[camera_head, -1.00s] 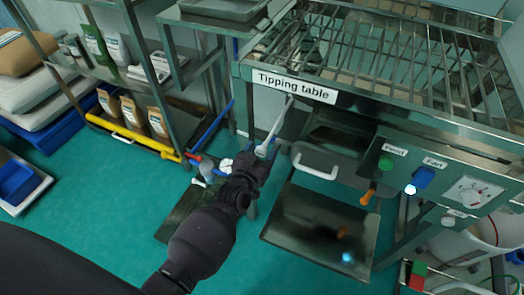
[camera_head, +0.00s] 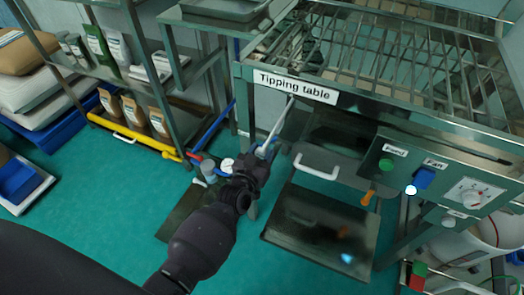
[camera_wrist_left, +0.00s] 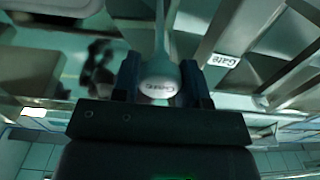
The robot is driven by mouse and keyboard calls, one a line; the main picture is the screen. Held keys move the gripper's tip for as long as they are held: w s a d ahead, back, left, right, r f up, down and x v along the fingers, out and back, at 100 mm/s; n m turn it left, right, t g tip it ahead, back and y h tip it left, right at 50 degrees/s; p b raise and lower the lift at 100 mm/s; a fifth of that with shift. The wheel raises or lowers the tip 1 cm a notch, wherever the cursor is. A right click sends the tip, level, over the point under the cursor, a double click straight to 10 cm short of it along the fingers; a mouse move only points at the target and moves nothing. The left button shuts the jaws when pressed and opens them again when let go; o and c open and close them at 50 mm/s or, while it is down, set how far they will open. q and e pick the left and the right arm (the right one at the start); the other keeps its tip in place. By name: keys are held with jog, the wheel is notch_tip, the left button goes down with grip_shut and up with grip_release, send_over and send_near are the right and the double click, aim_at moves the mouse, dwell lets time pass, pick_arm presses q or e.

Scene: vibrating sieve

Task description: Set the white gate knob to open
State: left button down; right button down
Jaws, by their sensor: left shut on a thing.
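The white gate knob (camera_wrist_left: 158,84) sits at the end of a pale rod, with small lettering on its face that is too blurred to read surely. In the head view the rod (camera_head: 278,122) slants down from under the tipping table's front edge. My left gripper (camera_wrist_left: 160,84) is shut on the knob, with one finger on each side of it. In the head view my left gripper (camera_head: 262,155) is at the rod's lower end and covers part of the knob. A "Gate" label (camera_wrist_left: 222,60) is beside the knob in the wrist view. My right gripper is not in view.
The tipping table (camera_head: 295,87) is above and right of the gripper. A drawer with a white handle (camera_head: 317,172) is close to its right. A control panel (camera_head: 445,178) is farther right. A shelf rack (camera_head: 125,128) stands left. The green floor (camera_head: 110,200) is open at left.

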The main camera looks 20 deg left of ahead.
aim_at(260, 154)
pick_arm(q)
jog(key=s+p, duration=0.1)
jog(key=s, duration=0.2)
jog(key=s+p, duration=0.1)
jog(key=s, duration=0.2)
jog(key=shift+s+a+r, duration=0.15)
jog(key=shift+s, duration=0.1)
jog(key=shift+s+f, duration=0.2)
jog(key=shift+s, duration=0.2)
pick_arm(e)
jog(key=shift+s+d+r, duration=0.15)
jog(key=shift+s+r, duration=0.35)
pick_arm(q)
jog(key=c, duration=0.7)
grip_release()
jog(key=shift+o, duration=0.2)
jog(key=s+p, duration=0.1)
jog(key=s, duration=0.9)
jog(key=shift+s+a+p, duration=0.15)
jog(key=shift+s+p, duration=0.2)
jog(key=shift+s, duration=0.05)
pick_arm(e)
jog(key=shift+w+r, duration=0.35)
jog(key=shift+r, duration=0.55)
pick_arm(q)
jog(key=shift+f, duration=0.1)
